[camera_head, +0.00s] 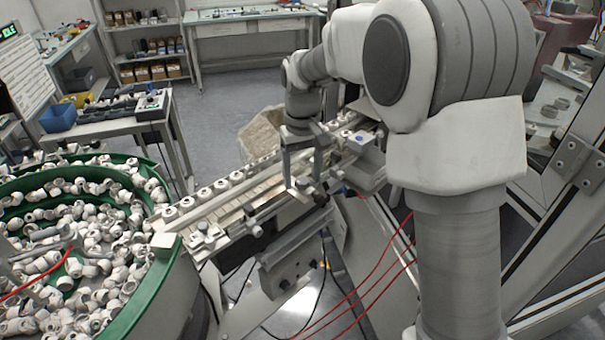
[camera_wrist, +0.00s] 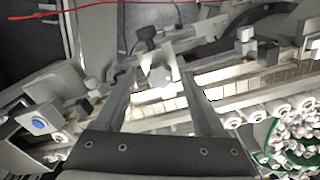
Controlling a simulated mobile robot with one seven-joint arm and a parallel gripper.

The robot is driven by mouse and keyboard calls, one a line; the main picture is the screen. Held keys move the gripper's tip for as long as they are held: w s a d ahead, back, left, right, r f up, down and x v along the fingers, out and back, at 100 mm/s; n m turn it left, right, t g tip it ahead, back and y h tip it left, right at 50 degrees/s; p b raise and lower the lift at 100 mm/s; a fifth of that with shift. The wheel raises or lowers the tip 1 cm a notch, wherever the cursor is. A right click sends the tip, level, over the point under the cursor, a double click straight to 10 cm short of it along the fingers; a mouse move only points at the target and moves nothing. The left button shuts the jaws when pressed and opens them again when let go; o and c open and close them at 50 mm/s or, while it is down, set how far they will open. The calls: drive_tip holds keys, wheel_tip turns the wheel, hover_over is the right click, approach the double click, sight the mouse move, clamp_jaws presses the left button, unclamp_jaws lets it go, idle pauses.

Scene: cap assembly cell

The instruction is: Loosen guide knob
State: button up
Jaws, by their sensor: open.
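My gripper (camera_head: 303,184) hangs over the guide rail of the conveyor track. In the wrist view my gripper (camera_wrist: 157,76) has its two fingers spread wide apart. A small pale knob (camera_wrist: 159,77) on the rail shows in the gap between the fingertips, apart from both fingers in this view. I cannot tell how high the fingertips are above it. In the head view the fingers hide most of the pale knob's area.
White caps (camera_head: 222,186) stand in a row along the track (camera_head: 235,208). A green-rimmed bowl feeder (camera_head: 135,295) full of white parts stands at the left. Red cables (camera_head: 375,275) hang below the track. A blue button (camera_wrist: 38,123) sits on a fixture at the left in the wrist view.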

clamp_jaws()
idle(0.4)
drive_tip(key=n+p, duration=0.1)
drive_tip(key=n, duration=0.3)
drive_tip(key=shift+r+n, duration=0.1)
drive_tip(key=shift+n, duration=0.2)
drive_tip(key=n, duration=0.4)
drive_tip(key=shift+p, duration=0.35)
drive_tip(key=shift+n, duration=0.3)
unclamp_jaws()
